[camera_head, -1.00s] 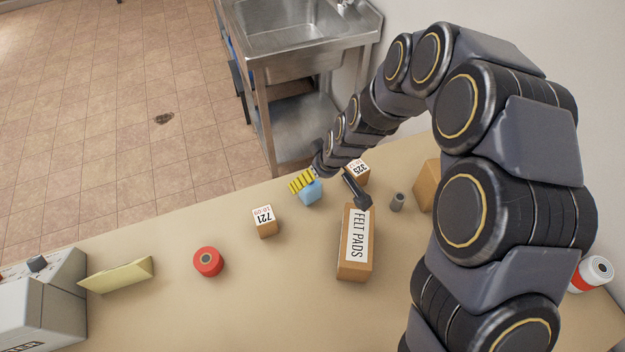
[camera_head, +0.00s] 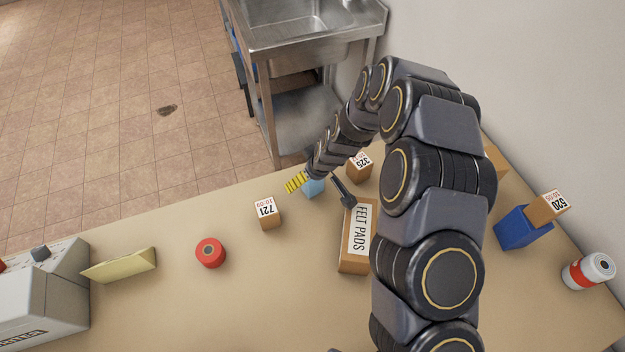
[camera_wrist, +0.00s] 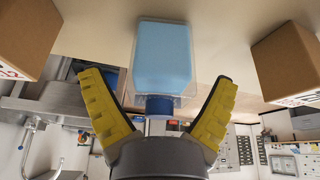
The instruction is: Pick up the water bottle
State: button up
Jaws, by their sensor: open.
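The water bottle (camera_wrist: 163,62) is clear with light blue contents and a dark blue cap. In the wrist view it is at the top centre, cap towards my gripper (camera_wrist: 155,112). The two yellow-padded fingers are spread wide, one on each side of the bottle's cap end, with visible gaps. In the head view the light blue bottle (camera_head: 313,187) shows only partly near the table's far edge. My gripper (camera_head: 318,188) is over it there and hides part of it.
A FELT PADS box (camera_head: 358,236) is to the right of the bottle, a 325 box (camera_head: 360,166) behind it, a 721 box (camera_head: 267,213) to the left. A red roll (camera_head: 210,253) and a blue bin (camera_head: 522,229) stand farther off. The front middle table is clear.

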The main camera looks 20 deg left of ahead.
jog(key=c, duration=1.2)
jog(key=shift+o, duration=0.2)
jog(key=shift+r, duration=0.15)
